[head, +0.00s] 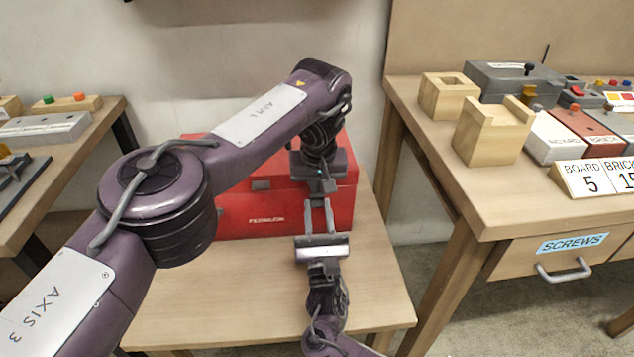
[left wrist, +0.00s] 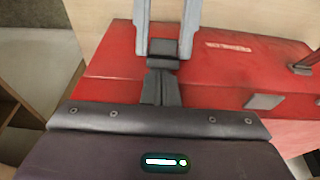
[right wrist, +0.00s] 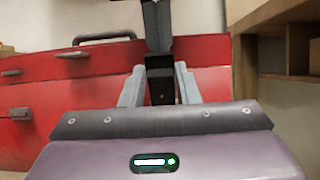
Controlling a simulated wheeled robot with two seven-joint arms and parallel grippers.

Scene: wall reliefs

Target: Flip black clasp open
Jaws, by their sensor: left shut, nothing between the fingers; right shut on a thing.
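A red toolbox (head: 262,212) sits on a low wooden table, with its front towards me. A black clasp (left wrist: 163,49) on its front right part shows between two grey fingers in the left wrist view, and also in the right wrist view (right wrist: 160,80). My right gripper (head: 318,214) comes from the front, its fingers shut on the clasp from both sides. My left gripper (head: 320,190) is shut and empty, pointing down just above the clasp; its dark fingertips (left wrist: 160,90) look close to it. I cannot tell whether they touch. The head view mostly hides the clasp.
A second, greyish latch (head: 262,185) is on the box's front left. The box has a dark handle (right wrist: 105,37) on top. The low table (head: 240,300) is clear in front. A workbench (head: 440,160) with wooden blocks stands at right; another bench (head: 75,150) is at left.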

